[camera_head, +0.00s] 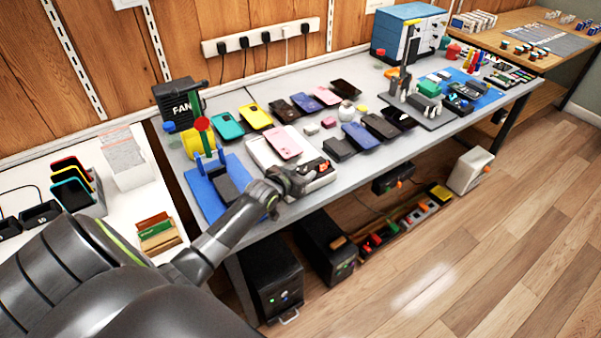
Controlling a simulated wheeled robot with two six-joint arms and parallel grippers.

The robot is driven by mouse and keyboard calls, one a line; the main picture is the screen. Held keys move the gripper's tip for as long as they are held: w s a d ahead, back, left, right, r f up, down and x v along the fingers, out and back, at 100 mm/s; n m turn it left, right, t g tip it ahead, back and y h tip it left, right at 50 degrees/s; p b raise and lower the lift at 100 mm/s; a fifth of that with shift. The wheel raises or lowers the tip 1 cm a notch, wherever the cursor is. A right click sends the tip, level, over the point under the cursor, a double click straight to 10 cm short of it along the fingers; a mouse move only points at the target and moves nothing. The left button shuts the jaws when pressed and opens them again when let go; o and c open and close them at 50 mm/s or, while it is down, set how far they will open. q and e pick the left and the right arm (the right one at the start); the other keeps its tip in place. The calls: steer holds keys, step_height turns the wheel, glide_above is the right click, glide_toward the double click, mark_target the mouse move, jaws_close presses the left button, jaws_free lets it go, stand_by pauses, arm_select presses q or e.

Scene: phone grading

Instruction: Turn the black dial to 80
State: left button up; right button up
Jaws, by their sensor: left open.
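A white flat device (258,152) sits on the near part of the grey bench, with a pink phone (283,143) lying on top. Its near right part carries a dark control area (318,167) with a small red mark. My left gripper (299,180) is open at this near edge, low over the controls, and partly covers them. The black dial cannot be made out clearly; it is too small or hidden by the gripper. No number on it is readable. Whether the fingers touch anything cannot be told. My right gripper is not in view.
A blue mat (203,201) with blue stands lies left of the device. Several phones, such as a yellow one (255,116), lie behind and to the right. A black fan box (178,102) stands at the back left. The bench's front edge (375,167) is close by.

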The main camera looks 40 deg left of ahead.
arm_select(q)
steer(key=shift+c, duration=0.3)
steer(key=c, duration=0.9)
steer(key=shift+r, duration=0.1)
